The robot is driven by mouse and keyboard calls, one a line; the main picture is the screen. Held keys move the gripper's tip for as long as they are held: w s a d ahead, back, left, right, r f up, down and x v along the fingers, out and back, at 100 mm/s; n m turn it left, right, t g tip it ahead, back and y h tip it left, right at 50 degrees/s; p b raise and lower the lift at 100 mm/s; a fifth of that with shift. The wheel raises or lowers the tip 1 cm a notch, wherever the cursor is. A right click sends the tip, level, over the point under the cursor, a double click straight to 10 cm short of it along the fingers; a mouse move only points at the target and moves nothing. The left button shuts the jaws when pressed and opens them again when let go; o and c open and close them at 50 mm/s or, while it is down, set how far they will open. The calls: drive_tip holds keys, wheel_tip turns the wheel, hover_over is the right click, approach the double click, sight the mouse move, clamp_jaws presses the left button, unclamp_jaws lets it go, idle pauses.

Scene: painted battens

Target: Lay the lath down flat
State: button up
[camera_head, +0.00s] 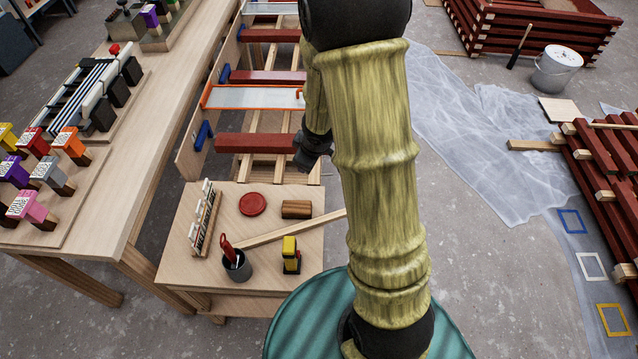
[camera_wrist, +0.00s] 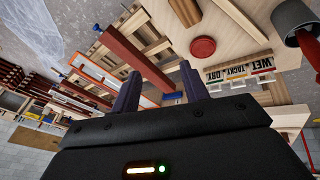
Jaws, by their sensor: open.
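A pale wooden lath (camera_head: 292,231) slants across the small bench, from beside the dark pot towards the right, where its far end passes behind my arm. I cannot tell whether it rests flat or has one end raised. In the wrist view a pale strip that looks like the lath (camera_wrist: 238,20) shows at the top, near the pot. My gripper (camera_wrist: 161,72) is open, with nothing between its fingers. It is apart from the lath, over the rack side of the bench. In the head view my arm hides most of it.
The small bench (camera_head: 175,262) holds a red disc (camera_head: 252,204), a brown block (camera_head: 297,209), the pot (camera_head: 237,267), a yellow-black object (camera_head: 290,256) and a wet/tacky/dry sign (camera_wrist: 239,72). Red battens (camera_head: 255,143) lie across the rack behind. A teal ribbed drum top (camera_head: 300,315) stands in front.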

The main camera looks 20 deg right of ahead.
drive_tip(key=s+a+r+m+g, duration=0.1)
drive_tip(key=s+r+m, duration=0.3)
drive_tip(key=s, duration=0.3)
drive_tip(key=s+a+r+m+g, duration=0.1)
drive_tip(key=s+r+m, duration=0.3)
drive_tip(key=s, duration=0.3)
drive_tip(key=shift+s+a+r+m, duration=0.25)
drive_tip(key=shift+s+a+m, duration=0.05)
drive_tip(key=shift+s+a, duration=0.1)
drive_tip(key=shift+w+d, duration=0.1)
drive_tip(key=shift+c, duration=1)
drive_tip(key=shift+d, duration=0.1)
